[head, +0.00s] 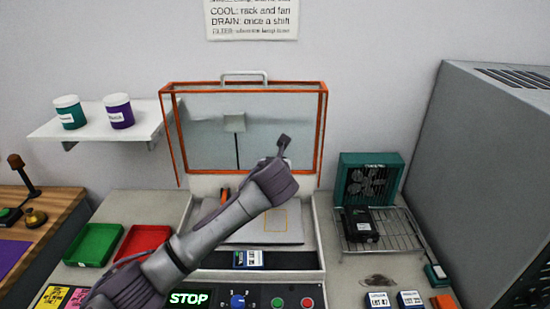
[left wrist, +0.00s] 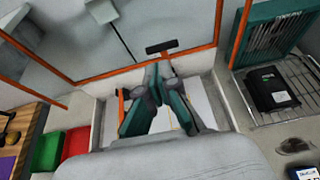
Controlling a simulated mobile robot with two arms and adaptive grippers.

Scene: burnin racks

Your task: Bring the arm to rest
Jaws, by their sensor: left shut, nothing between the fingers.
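My left arm comes in from the lower left in the head view, and its gripper (head: 284,144) is raised in front of the clear, orange-framed hood (head: 322,130). In the left wrist view the two fingers of my left gripper (left wrist: 159,70) meet at their tips, shut with nothing between them. The bench unit's pale plate (head: 290,232) lies beneath the gripper, partly hidden by the arm. My right gripper is in neither view.
Green (head: 93,244) and red trays (head: 143,241) lie at left. A shelf (head: 95,127) holds two jars. A large grey cabinet (head: 480,170) bounds the right.

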